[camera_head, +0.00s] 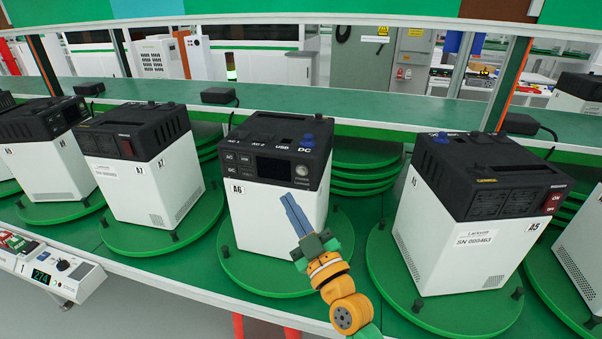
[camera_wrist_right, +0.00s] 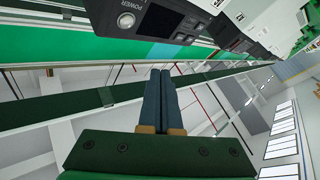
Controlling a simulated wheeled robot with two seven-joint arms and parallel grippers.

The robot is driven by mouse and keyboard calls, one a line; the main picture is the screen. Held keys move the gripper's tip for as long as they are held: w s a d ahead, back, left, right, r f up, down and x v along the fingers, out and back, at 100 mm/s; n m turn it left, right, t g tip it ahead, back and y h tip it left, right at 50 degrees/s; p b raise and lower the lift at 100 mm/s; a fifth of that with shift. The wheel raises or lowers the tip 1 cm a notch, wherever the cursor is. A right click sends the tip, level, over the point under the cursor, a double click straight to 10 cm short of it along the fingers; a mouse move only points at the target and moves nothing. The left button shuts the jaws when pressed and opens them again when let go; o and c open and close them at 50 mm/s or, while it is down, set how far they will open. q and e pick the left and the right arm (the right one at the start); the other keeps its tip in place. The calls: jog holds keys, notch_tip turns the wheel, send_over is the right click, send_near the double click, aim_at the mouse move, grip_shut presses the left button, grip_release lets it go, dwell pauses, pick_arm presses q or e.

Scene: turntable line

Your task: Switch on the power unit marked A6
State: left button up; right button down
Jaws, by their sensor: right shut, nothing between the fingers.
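The power unit marked A6 (camera_head: 262,208) stands upright on a green turntable (camera_head: 262,280) in the middle of the head view. Its black front panel faces me, with a dark screen (camera_head: 274,168) and a round button (camera_head: 302,171) at the right. In the right wrist view the round button (camera_wrist_right: 126,19) sits beside the word POWER at the top. My right gripper (camera_head: 286,198) is shut and empty, in front of the unit's lower right side and below the button. Its fingers (camera_wrist_right: 160,72) look apart from the panel in the wrist view. My left gripper is not in view.
Unit A5 (camera_head: 425,240) stands on its own turntable at right, with a red switch (camera_head: 552,202). Unit A7 (camera_head: 135,190) stands at left. A shelf edge (camera_head: 350,128) runs behind the units. A small device with a display (camera_head: 45,275) is at lower left.

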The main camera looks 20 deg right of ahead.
jog(key=b, duration=0.3)
send_near(292, 166)
jog(key=w+a+r, duration=0.1)
jog(key=w+a, duration=0.1)
jog(key=w, duration=0.1)
jog(key=shift+w+d+r+b, duration=0.25)
jog(key=shift+w+d+b, duration=0.1)
jog(key=shift+b, duration=0.1)
dwell(1.3)
jog(key=shift+w+d, duration=0.25)
jog(key=shift+w, duration=0.05)
